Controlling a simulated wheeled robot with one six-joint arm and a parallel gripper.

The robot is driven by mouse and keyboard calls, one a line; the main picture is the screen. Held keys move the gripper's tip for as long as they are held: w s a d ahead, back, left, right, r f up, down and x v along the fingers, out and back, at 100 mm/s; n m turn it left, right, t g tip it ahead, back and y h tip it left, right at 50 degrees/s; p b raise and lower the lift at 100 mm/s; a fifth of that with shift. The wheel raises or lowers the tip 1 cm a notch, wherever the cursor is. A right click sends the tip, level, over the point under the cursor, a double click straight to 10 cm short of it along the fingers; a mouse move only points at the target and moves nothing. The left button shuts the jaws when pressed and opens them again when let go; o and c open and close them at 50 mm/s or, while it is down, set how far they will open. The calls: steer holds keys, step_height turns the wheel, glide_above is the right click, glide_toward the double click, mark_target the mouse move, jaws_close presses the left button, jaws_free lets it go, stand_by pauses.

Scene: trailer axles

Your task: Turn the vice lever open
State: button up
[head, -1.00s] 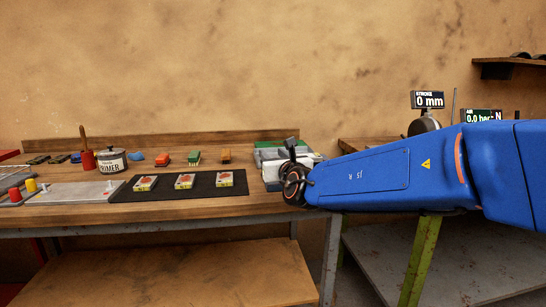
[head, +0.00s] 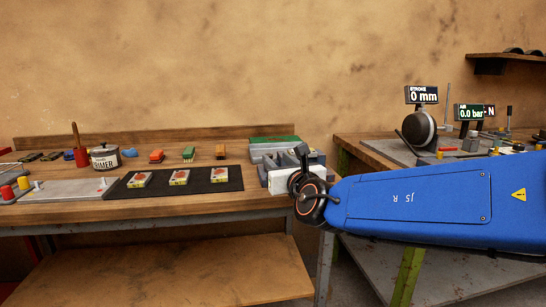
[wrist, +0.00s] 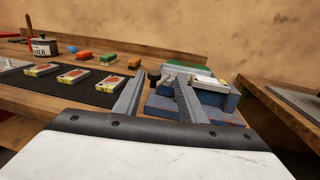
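A blue-grey block-like fixture, apparently the vice (wrist: 222,101), sits at the right end of the wooden bench in the wrist view. In the head view it is mostly hidden behind my wrist. A small dark knob with a pale bar, perhaps its lever (wrist: 154,76), shows between my fingertips in the wrist view; I cannot tell how far it is turned. My gripper (wrist: 156,84) is open, its two grey fingers apart with nothing seen held. The right finger overlaps the fixture in the picture; contact cannot be told. My gripper shows small in the head view (head: 301,155).
A green-topped tray (head: 275,141) stands behind the fixture. A black mat (head: 210,183) with small boxes lies to the left, with a primer tin (head: 104,158) and coloured blocks beyond. A second bench (head: 372,147) with gauges stands right, across a gap.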

steer(key=v, duration=0.8)
steer(key=shift+c, duration=0.5)
